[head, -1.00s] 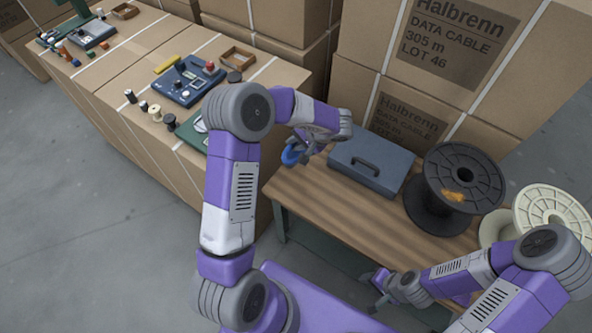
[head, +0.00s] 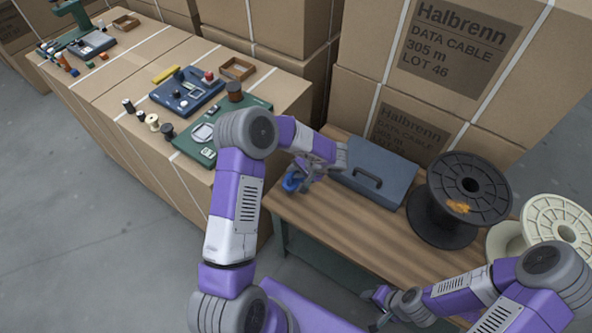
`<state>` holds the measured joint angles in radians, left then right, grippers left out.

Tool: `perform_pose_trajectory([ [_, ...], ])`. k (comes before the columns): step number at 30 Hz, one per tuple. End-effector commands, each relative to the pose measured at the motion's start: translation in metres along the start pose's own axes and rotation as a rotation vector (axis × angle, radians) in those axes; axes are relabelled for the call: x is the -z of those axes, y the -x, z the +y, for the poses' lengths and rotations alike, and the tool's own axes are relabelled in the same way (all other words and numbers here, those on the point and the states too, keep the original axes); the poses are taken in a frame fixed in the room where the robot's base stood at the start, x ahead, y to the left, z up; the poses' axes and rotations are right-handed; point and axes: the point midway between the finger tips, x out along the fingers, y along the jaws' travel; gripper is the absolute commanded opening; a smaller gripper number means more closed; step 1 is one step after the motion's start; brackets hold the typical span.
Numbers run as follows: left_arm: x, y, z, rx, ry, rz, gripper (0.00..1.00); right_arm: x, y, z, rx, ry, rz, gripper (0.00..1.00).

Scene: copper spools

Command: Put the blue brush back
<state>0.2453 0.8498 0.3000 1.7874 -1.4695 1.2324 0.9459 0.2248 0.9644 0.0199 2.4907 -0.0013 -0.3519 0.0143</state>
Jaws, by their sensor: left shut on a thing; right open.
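My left gripper (head: 298,176) is shut on a blue object (head: 292,182), which I take to be the blue brush; its shape is partly hidden by the fingers. It is held over the left end of the wooden table (head: 330,222), beside the grey-blue case. I cannot tell its height above the table. My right gripper (head: 376,301) is open and empty, low in front of the table's front edge.
A grey-blue case (head: 378,172), a black spool (head: 462,200) and a cream spool (head: 555,226) stand on the table. Cartons at the left carry a green board (head: 240,118), a blue device (head: 187,90), a brown frame (head: 237,68) and small spools (head: 152,122). The table's middle front is clear.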

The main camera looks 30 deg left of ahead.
Motion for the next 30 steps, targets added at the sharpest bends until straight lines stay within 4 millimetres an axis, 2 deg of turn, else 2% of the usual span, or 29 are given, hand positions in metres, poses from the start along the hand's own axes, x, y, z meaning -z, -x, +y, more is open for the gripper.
perform_pose_trajectory([
  [1,0.000,-0.001,0.001,0.000,-0.001,0.000,0.23,0.000,-0.001,0.000,0.000,0.000,0.000,0.43],
  [5,0.000,0.000,0.000,0.000,0.000,0.000,0.43,0.000,-0.001,0.000,0.000,0.000,0.000,0.43],
  [17,0.000,0.004,-0.002,0.000,-0.001,0.000,0.44,0.000,0.004,-0.002,0.000,0.000,0.000,0.43],
  [30,0.001,0.094,-0.002,0.001,-0.002,0.004,0.44,-0.001,0.025,-0.009,0.000,0.000,0.000,0.43],
])
